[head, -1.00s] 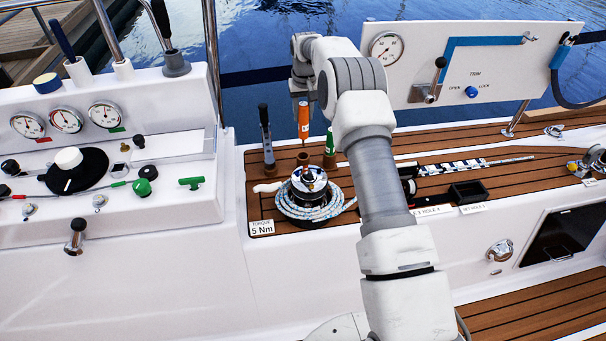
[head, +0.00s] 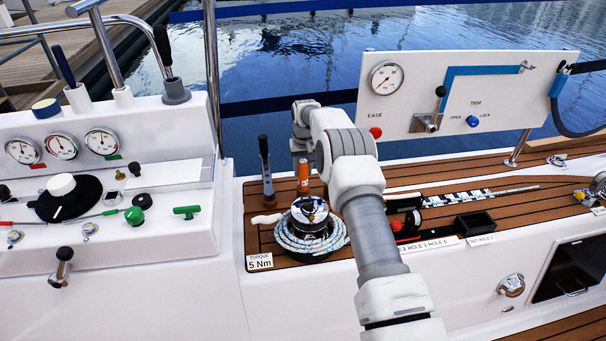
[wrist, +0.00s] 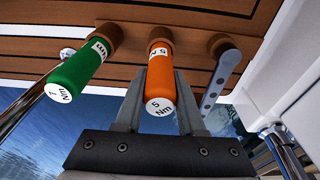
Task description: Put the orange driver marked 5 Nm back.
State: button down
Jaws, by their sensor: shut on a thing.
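The orange driver (head: 303,177) stands upright in the head view, low behind the winch. In the wrist view the orange driver (wrist: 160,75) shows its "5 Nm" end cap, and its far end meets a round brown holder (wrist: 158,33). My gripper (wrist: 160,95) is shut on the orange handle, with a grey finger on each side. In the head view my gripper (head: 301,158) shows only in part beside my arm. How deep the driver sits in the holder is hidden.
A green driver (wrist: 82,72) marked 7 Nm stands in the holder to the left in the wrist view.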

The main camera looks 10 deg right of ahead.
jog(key=shift+f, duration=0.25)
jog(key=shift+f, duration=0.15)
jog(key=c, duration=0.5)
grip_release()
